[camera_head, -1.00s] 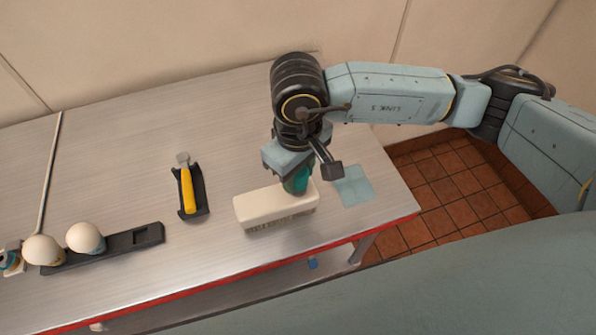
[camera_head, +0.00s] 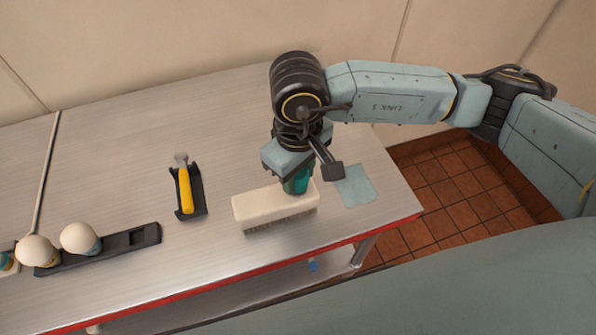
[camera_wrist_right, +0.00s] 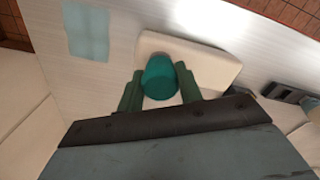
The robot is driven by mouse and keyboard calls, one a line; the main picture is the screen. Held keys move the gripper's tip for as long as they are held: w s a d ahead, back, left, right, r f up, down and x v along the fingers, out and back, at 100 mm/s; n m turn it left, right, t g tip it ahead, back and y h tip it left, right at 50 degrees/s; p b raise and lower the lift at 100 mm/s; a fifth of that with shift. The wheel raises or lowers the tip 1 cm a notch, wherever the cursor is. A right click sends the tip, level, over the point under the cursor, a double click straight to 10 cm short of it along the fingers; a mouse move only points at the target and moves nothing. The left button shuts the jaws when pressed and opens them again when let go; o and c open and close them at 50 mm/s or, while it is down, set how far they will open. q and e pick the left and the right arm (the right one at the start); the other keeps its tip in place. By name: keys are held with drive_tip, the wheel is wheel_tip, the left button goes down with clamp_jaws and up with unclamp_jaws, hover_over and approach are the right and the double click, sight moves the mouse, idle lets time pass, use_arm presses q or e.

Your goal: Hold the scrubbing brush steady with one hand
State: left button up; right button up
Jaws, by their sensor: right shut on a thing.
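The scrubbing brush is a cream block (camera_head: 262,205) with bristles underneath, near the front edge of the metal table in the head view. A teal round knob (camera_wrist_right: 159,77) stands on its top. My right gripper (camera_wrist_right: 158,88) is shut on this knob, with one green finger on each side of it in the wrist view. The block also shows behind the fingers (camera_wrist_right: 205,68). In the head view the right wrist hides part of the knob and the brush's far end. My left gripper is not in view.
A pale blue square (camera_head: 356,186) lies right of the brush. A yellow-handled tool (camera_head: 186,191) rests in a black holder to the left. A black rack (camera_head: 120,243) with white round-topped items (camera_head: 80,238) is further left. The table's red front edge (camera_head: 240,269) is close.

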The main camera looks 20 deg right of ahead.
drive_tip(key=shift+f, duration=0.15)
drive_tip(key=o, duration=1.1)
wheel_tip(320, 180, up, 14)
drive_tip(key=shift+f+b, duration=0.25)
drive_tip(key=shift+b, duration=0.35)
